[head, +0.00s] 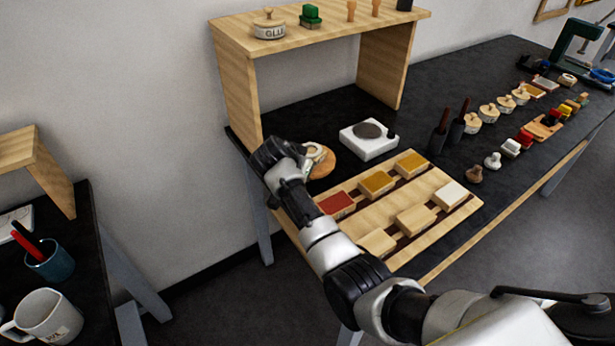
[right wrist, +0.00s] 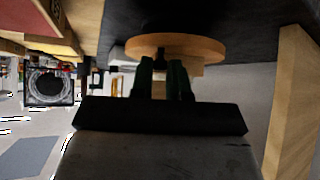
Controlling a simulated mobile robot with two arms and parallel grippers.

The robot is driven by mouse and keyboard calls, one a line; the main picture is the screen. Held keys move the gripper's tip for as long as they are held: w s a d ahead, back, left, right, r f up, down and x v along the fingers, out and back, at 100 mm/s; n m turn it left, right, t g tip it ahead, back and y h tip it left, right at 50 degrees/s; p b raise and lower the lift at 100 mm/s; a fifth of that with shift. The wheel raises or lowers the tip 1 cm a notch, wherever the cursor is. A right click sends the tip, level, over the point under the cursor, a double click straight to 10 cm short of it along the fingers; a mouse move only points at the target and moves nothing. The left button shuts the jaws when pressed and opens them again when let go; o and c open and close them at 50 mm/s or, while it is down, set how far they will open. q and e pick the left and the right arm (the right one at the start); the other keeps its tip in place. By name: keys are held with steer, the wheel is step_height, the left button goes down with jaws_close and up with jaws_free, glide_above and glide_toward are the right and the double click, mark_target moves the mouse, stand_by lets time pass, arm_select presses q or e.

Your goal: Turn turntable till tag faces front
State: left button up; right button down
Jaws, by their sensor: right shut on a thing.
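The turntable, a round wooden disc (head: 324,166), sits on the dark bench near the left leg of the wooden shelf. A pale, round-topped piece (head: 315,152) shows above it, partly hidden by my gripper. My right gripper (head: 298,158) is at the left side of the disc. In the right wrist view the disc (right wrist: 200,46) is seen edge-on, with a small wooden piece (right wrist: 192,70) against it. There my right gripper (right wrist: 166,65) has its fingers close together at that piece, shut on part of the turntable. I cannot make out the tag. My left gripper is not in view.
A wooden tray (head: 440,212) with several blocks lies just in front of the turntable, under my arm. A white device with a dark round plate (head: 369,131) stands right of it. The wooden shelf (head: 237,85) rises behind. Several stamps and small objects stand farther right.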

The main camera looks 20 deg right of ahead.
steer(key=shift+w+a+f+m+g+h+b, duration=0.1)
steer(key=shift+w+a+m+g+h+b, duration=0.45)
steer(key=shift+m+b, duration=0.65)
steer(key=shift+w+a+m+g+b, duration=0.1)
steer(key=shift+w+m+g+b, duration=0.15)
steer(key=shift+g+b, duration=0.35)
steer(key=c, duration=1.1)
jaws_free()
steer(key=b+v, duration=0.1)
steer(key=v, duration=0.6)
steer(key=shift+a+r, duration=0.15)
steer(key=shift+r, duration=0.1)
